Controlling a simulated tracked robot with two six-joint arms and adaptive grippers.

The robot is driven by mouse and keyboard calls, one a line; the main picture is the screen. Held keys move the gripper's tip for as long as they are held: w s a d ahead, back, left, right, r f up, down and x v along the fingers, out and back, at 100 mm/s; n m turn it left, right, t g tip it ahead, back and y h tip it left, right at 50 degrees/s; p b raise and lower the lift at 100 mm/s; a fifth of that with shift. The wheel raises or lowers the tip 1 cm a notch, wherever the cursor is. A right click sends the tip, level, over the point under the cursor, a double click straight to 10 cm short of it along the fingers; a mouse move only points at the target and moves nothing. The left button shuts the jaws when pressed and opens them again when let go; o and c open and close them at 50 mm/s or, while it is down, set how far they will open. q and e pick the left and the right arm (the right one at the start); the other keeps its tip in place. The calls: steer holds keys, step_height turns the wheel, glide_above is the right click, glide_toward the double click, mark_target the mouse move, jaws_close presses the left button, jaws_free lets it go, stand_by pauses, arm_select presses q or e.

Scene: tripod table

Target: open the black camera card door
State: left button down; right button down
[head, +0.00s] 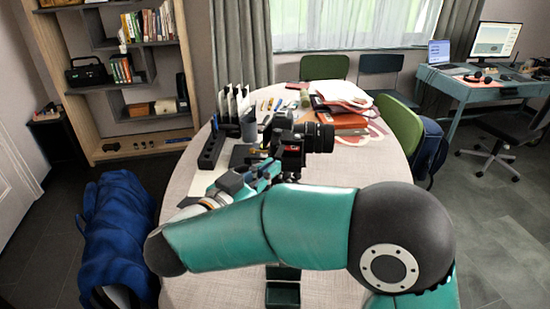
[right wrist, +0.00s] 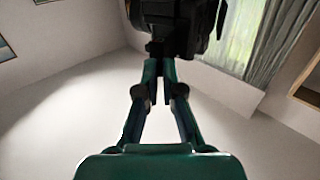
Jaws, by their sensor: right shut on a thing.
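The black camera (head: 291,152) stands over the round table, with its thick lens (head: 318,137) pointing right. Its near part shows a little red. My right gripper (head: 268,172) is at the camera's near left side. In the right wrist view, the fingers of my right gripper (right wrist: 160,66) come together on a small dark part at the edge of the black camera (right wrist: 178,22). I cannot tell from these views whether that part is the card door. The card door is not clear in either view. My left gripper is not in view.
The round table (head: 190,180) holds a dark rack with upright pieces (head: 212,148) left of the camera. A red-orange book pile (head: 342,120) and papers lie behind right. Green chairs (head: 400,125) stand around it.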

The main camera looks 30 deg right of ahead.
steer(key=shift+w+a+m+g+h+p, duration=0.15)
steer(key=shift+w+m+g+h+p, duration=0.15)
steer(key=shift+m+g+p, duration=0.35)
steer(key=shift+w+a+m+g+h+p, duration=0.25)
steer(key=shift+m+g+h, duration=0.2)
steer(key=shift+g, duration=0.3)
steer(key=shift+d, duration=0.1)
steer(key=shift+f, duration=0.1)
steer(key=c, duration=1.3)
jaws_free()
step_height(320, 180, up, 10)
